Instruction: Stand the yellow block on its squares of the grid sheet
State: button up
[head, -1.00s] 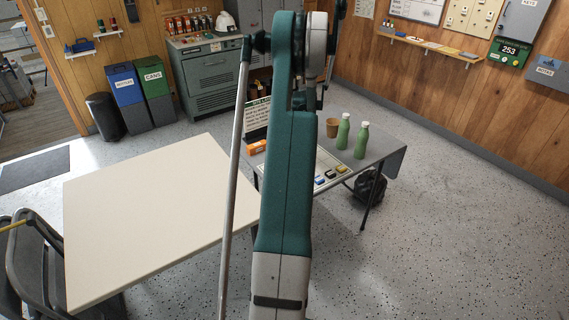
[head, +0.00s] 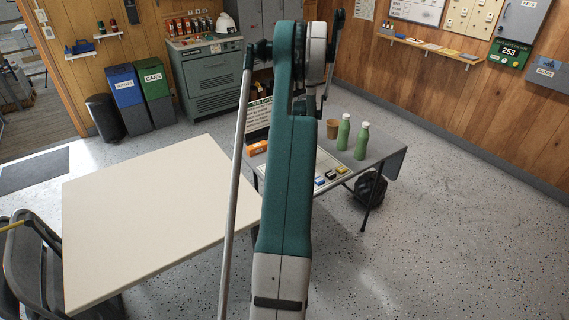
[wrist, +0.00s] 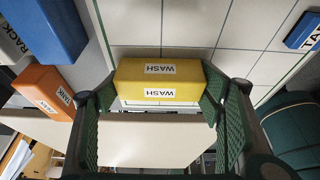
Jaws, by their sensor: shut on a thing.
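The yellow block (wrist: 160,82), labelled WASH on two faces, is between the green-padded fingers of my gripper (wrist: 160,98) in the wrist view. My gripper is shut on it. The pale grid sheet (wrist: 185,22) with dark lines and a green border shows behind the block. I cannot tell whether the block touches the sheet. In the head view the sheet (head: 327,160) lies on the grey table, partly hidden by my arm, and the block held in my gripper cannot be made out.
In the wrist view, a blue block (wrist: 48,28) and an orange block (wrist: 45,90) are at left, another blue piece (wrist: 303,32) at right. In the head view, small blocks (head: 331,175) lie along the sheet's front edge. Two green bottles (head: 352,137) and a brown cup (head: 332,129) stand behind.

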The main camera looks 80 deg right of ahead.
jog(key=shift+f, duration=0.1)
jog(key=o, duration=0.9)
jog(key=p+v, duration=0.2)
jog(key=v, duration=1)
jog(key=shift+p, duration=0.3)
dwell(0.4)
